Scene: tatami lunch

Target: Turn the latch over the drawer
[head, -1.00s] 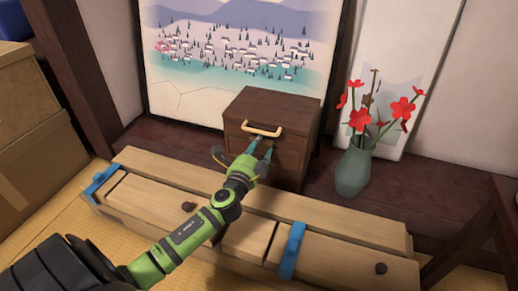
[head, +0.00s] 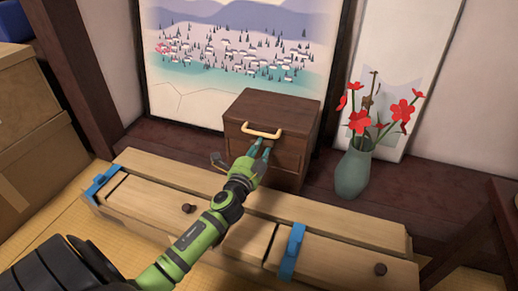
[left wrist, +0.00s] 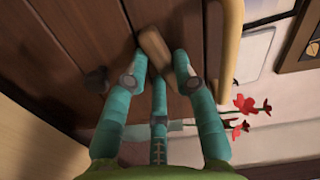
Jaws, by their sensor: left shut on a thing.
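A small dark-brown wooden cabinet (head: 300,130) with a drawer stands against the wall, with a pale curved handle (head: 262,131) on its upper front. The handle also shows in the left wrist view (left wrist: 229,45). Below it, the latch (left wrist: 153,45) is a short tan wooden bar on the cabinet front, tilted in the left wrist view. My left gripper (head: 260,150) is at the cabinet front just under the handle. In the left wrist view its teal fingers (left wrist: 158,72) are shut on the latch's near end. In the head view the gripper hides the latch.
A dark round knob (left wrist: 95,80) sits on the front near the fingers. A grey-green vase (head: 353,172) with red flowers stands right of the cabinet. A long wooden chest (head: 180,178) with blue clasps lies in front, under my arm. Cardboard boxes (head: 30,130) are at left.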

